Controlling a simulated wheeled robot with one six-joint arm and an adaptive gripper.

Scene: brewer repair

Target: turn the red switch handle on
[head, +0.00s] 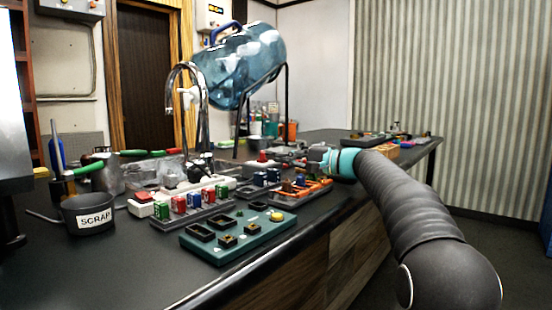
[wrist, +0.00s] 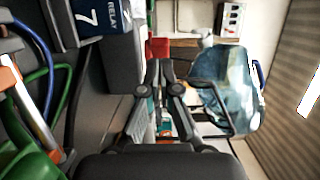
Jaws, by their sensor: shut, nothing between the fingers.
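A small red block (head: 262,156), which looks like the red switch handle, stands on a grey base at the back of the bench in the head view. In the wrist view a red part (wrist: 159,48) shows just beyond my fingertips; I cannot tell whether they touch it. My gripper (head: 290,153) reaches in from the right over the bench, close to the red block. In the wrist view my gripper (wrist: 160,70) has its fingertips together with nothing between them. The lower part of the switch is hidden.
A blue water bottle (head: 240,65) lies tilted on a black stand behind. A green board (head: 240,240), a rack of coloured relays (head: 190,205) and a scrap bin (head: 88,214) stand in front. A blue relay (wrist: 100,20) is near in the wrist view.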

